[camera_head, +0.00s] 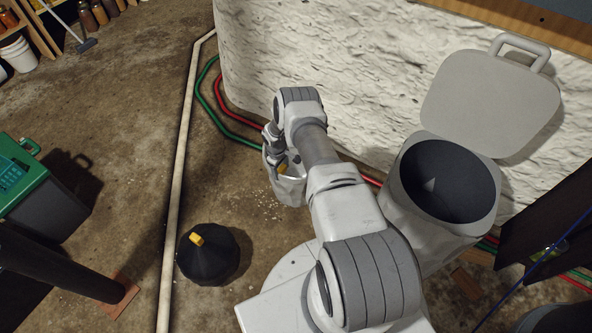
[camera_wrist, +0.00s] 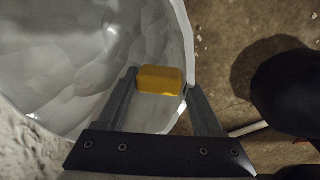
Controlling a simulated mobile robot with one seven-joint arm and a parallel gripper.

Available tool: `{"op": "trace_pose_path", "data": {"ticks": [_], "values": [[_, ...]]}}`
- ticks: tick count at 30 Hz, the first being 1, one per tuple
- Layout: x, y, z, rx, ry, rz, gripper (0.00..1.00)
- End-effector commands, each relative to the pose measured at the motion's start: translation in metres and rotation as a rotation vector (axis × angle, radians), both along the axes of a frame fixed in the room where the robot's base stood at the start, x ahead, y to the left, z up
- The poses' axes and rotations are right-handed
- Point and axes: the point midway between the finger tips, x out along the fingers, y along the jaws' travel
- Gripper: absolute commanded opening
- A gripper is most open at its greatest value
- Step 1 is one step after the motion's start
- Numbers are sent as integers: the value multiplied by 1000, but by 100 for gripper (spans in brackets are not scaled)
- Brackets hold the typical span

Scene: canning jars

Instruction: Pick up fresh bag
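The fresh bag looks to be the white bag (camera_head: 291,190) with a yellow tab, at the foot of the pale rough wall. In the wrist view the white bag (camera_wrist: 60,70) fills the upper left, and its yellow tab (camera_wrist: 161,79) sits between the fingertips. My gripper (camera_wrist: 161,82) has a finger against each side of the tab and looks shut on it. In the head view my gripper (camera_head: 274,158) is partly hidden by my arm. I cannot tell whether the bag's base touches the floor.
A black bag (camera_head: 207,262) with a yellow tab stands on the floor left of my base. An open bin (camera_head: 428,225) with a raised lid (camera_head: 490,100) stands at right. Pipes (camera_head: 185,130) cross the floor. A green-lidded box (camera_head: 20,180) is at far left.

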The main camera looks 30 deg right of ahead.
Motion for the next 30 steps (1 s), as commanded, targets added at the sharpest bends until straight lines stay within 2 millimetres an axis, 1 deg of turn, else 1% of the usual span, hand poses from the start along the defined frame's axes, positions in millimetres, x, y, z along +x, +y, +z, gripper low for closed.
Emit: {"op": "trace_pose_path", "data": {"ticks": [1,5,6,8,18,22,26,29,30], "values": [[0,0,0,0,0,0,42],[0,0,0,0,0,0,19],[0,0,0,0,0,0,12],[0,0,0,0,0,0,1],[0,0,1,-1,0,0,0],[0,0,6,0,-1,0,0],[1,0,21,0,-2,0,0],[2,0,38,-1,-3,1,0],[2,0,48,-1,-3,1,0]]}}
